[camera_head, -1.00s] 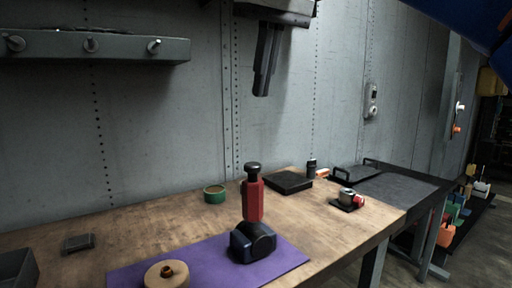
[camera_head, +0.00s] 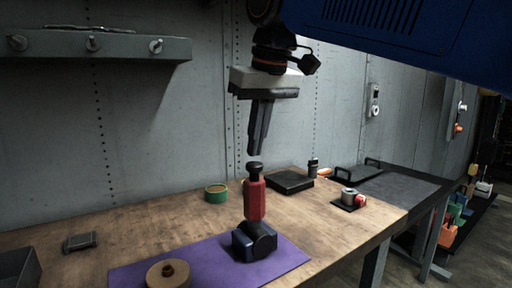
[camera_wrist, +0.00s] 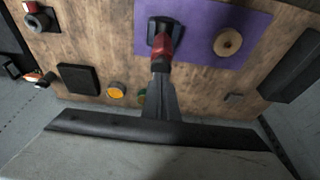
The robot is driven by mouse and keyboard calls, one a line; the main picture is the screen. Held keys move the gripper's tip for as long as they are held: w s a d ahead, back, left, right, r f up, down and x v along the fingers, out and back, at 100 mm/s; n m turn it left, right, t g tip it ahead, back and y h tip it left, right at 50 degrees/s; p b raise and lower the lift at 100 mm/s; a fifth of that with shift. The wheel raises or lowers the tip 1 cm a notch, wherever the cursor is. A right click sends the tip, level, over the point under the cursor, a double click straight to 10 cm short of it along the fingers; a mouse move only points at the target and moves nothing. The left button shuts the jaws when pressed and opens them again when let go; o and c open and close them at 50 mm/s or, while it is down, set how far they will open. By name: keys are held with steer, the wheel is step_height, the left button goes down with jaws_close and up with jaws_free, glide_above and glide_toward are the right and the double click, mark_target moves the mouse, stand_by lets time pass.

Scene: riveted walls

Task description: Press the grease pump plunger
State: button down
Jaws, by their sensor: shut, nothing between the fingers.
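The grease pump (camera_head: 255,201) stands upright on a purple mat (camera_head: 200,267), with a red body, a dark base and a black plunger knob (camera_head: 254,167) on top. In the wrist view the red pump body (camera_wrist: 163,47) shows just beyond the fingertips. My gripper (camera_head: 251,152) is shut and empty, pointing down directly above the knob. In the head view a very small gap, or none, shows between fingertips and knob; I cannot tell whether they touch.
A tan round disc (camera_head: 168,274) lies on the mat. A green tape roll (camera_head: 216,193), a black block (camera_head: 290,182) and a small holder with a red-and-silver item (camera_head: 349,200) are on the wooden bench. A wall shelf (camera_head: 90,46) hangs upper left.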

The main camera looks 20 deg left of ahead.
mark_target(256, 164)
steer(key=shift+f, duration=0.65)
steer(key=shift+f, duration=1.45)
steer(key=shift+r, duration=0.3)
steer(key=a+v, duration=0.1)
steer(key=v, duration=1.2)
steer(key=shift+w+r, duration=0.3)
steer(key=shift+r, duration=0.2)
steer(key=shift+d, duration=0.15)
